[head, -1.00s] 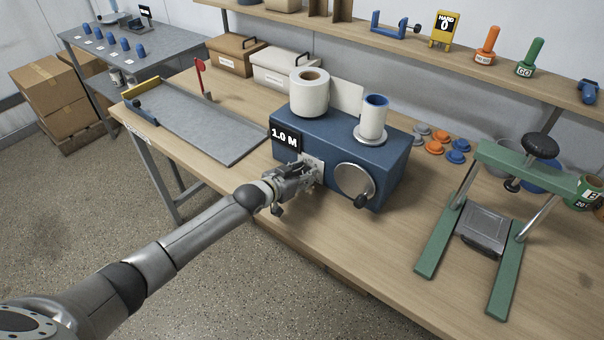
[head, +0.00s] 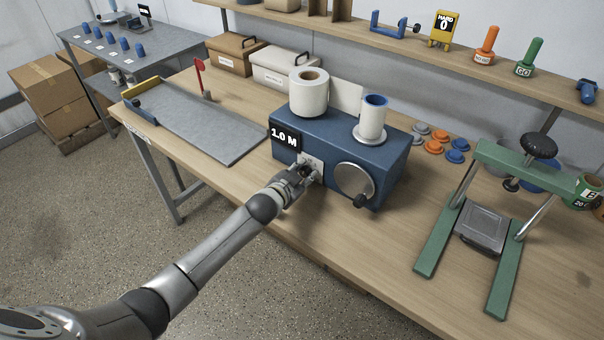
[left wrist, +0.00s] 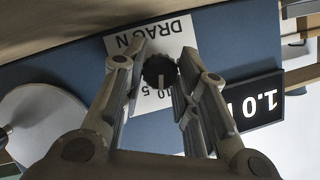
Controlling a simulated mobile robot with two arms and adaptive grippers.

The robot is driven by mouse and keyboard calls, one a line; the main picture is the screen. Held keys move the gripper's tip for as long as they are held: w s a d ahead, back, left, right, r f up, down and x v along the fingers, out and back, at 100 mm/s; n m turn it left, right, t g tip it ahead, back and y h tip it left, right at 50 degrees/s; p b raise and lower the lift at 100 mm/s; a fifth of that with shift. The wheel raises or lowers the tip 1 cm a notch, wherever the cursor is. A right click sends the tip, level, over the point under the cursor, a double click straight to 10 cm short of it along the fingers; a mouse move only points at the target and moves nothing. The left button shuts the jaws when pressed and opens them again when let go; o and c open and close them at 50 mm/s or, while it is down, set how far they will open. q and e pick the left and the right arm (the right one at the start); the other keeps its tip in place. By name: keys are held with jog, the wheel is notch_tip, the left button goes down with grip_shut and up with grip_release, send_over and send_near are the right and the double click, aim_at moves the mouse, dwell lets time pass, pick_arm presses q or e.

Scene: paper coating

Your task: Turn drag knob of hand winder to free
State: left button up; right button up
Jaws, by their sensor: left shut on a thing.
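The hand winder (head: 325,135) is a blue box on the bench with a "1.0 M" display (head: 284,139) on its front. Its black drag knob (left wrist: 159,70) sits on a white plate (left wrist: 176,40) lettered "DRAG N", seen upside down in the left wrist view. My left gripper (head: 308,176) is at the plate, and in the left wrist view its two fingers (left wrist: 160,78) stand on either side of the knob, shut on it. In the head view the gripper mostly hides the knob. My right gripper is not in view.
The winder's round crank disc (head: 354,180) with a black handle is just right of my gripper. A white paper roll (head: 309,94) and a blue-cored roll (head: 373,118) stand on top. A green press frame (head: 490,225) stands at right. The bench front is clear.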

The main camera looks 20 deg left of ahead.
pick_arm(q)
jog(key=m+b, duration=0.1)
jog(key=m+t+y+b, duration=0.1)
jog(key=shift+d+f+m+b, duration=0.15)
jog(key=shift+f+m+b, duration=0.15)
jog(key=shift+f+b, duration=0.05)
jog(key=m+t+y+b, duration=0.1)
jog(key=m+b, duration=0.1)
jog(key=b, duration=0.2)
jog(key=m+t+y+b, duration=0.1)
jog(key=m+b, duration=0.2)
jog(key=b, duration=0.1)
jog(key=shift+s+f+m, duration=0.1)
jog(key=shift+f+m, duration=0.1)
jog(key=shift+m, duration=0.1)
jog(key=shift+r+m+t+b, duration=0.1)
jog(key=shift+m+t+b, duration=0.6)
jog(key=shift+m+b, duration=0.75)
